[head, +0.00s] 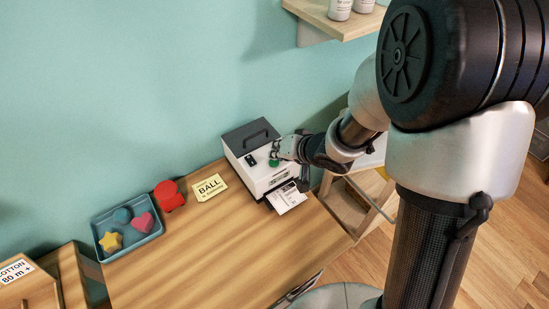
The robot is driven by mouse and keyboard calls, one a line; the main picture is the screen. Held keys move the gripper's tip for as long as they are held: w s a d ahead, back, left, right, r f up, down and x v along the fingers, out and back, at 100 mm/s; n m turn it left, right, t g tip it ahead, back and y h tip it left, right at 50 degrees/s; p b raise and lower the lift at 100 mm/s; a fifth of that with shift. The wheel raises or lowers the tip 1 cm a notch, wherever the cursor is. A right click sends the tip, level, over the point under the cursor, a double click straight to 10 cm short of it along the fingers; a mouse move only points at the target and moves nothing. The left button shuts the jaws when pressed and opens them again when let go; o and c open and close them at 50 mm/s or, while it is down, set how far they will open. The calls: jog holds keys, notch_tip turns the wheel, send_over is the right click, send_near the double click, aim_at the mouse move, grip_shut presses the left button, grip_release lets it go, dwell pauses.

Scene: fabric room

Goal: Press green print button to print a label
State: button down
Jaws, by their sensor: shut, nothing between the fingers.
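The label printer (256,176) is a white box with a dark grey lid and handle, standing at the back right of the wooden table. A white printed label (287,198) sticks out of the printer's front slot over the table.
A yellow card reading BALL (210,187) lies left of the printer. Beside it are a red object (169,196) and a blue-grey tray (104,256) of coloured shapes. A shelf with white bottles (340,9) hangs above. The table's front middle is clear.

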notch_tip(320, 180, up, 6)
jog(key=p, duration=0.6)
jog(key=shift+p, duration=0.4)
dwell(0.5)
